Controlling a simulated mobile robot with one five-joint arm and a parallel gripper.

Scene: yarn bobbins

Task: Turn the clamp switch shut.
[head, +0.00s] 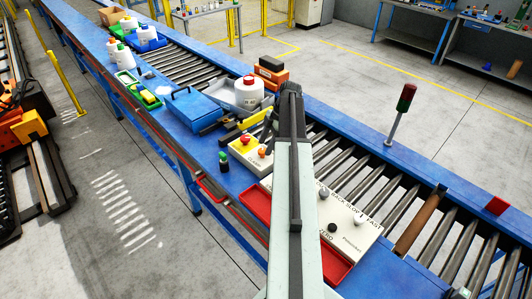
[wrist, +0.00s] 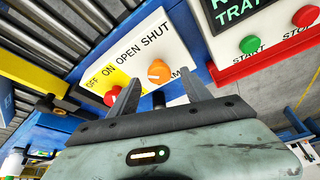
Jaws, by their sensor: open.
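The clamp switch is an orange knob (wrist: 159,71) on a white and yellow panel (wrist: 110,62), under the words OPEN and SHUT. Part of its lower label is hidden by a finger. Which word the knob points to is not clear. A red knob (wrist: 110,98) sits beside it under OFF and ON, partly behind a finger. My gripper (wrist: 161,82) is open, with one finger to each side of the orange knob in the picture; contact cannot be made out. In the head view the orange knob (head: 262,152) shows on the switch box, with my arm just right of it.
Green START (wrist: 249,45) and red STOP (wrist: 306,16) buttons are right of the panel. In the head view, a blue box (head: 195,107) and a white bottle (head: 249,92) stand behind the switch box. A red tray (head: 258,196) lies in front. Conveyor rollers run alongside.

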